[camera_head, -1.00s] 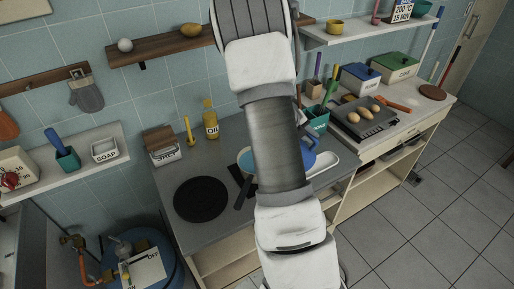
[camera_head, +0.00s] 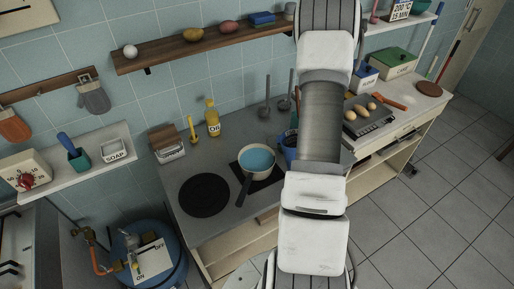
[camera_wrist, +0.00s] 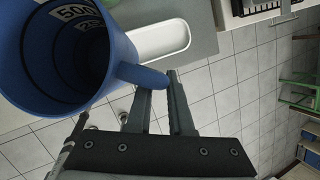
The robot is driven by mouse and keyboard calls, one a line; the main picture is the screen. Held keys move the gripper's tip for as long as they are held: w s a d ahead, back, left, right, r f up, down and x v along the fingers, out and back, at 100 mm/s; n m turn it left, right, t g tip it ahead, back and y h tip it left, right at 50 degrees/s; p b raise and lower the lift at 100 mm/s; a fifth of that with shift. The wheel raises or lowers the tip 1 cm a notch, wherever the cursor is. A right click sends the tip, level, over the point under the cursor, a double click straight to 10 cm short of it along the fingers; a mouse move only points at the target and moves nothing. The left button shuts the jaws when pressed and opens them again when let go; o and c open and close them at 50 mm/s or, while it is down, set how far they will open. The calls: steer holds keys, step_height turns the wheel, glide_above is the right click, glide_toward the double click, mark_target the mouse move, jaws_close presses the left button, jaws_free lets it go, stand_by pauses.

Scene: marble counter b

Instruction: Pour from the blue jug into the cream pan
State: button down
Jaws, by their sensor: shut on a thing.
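The cream pan (camera_head: 272,172) sits on the dark hob plate on the counter, its dark handle toward the front left. A light blue surface shows inside it. The blue jug (camera_head: 288,152) is to the right of the pan, mostly hidden behind my arm in the head view. In the wrist view the jug (camera_wrist: 118,42) fills the upper left, its mouth toward the camera and measuring marks on its inner wall. My gripper (camera_wrist: 160,88) is shut on the jug's handle. I cannot tell whether the jug holds liquid.
A black round hotplate (camera_head: 204,195) lies left of the pan. A yellow oil bottle (camera_head: 212,120) stands behind, near the wall. A white oblong dish (camera_wrist: 163,40) lies beside the jug. A tray of brown eggs (camera_head: 366,116) is at the right.

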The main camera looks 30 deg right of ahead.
steer(key=shift+s+d+f+y, duration=0.2)
steer(key=shift+d+f+y, duration=0.1)
steer(key=shift+f, duration=0.1)
steer(key=shift+s+f+t, duration=0.1)
steer(key=shift+f+t, duration=0.2)
steer(key=shift+f, duration=0.15)
steer(key=shift+y, duration=0.3)
steer(key=shift+d+f, duration=0.1)
steer(key=shift+d, duration=0.1)
steer(key=shift+s+d+f+m+t+y, duration=0.2)
steer(key=shift+f+m+t+y, duration=0.1)
steer(key=shift+f+t+y, duration=0.15)
steer(key=shift+f, duration=0.1)
steer(key=shift+w, duration=0.15)
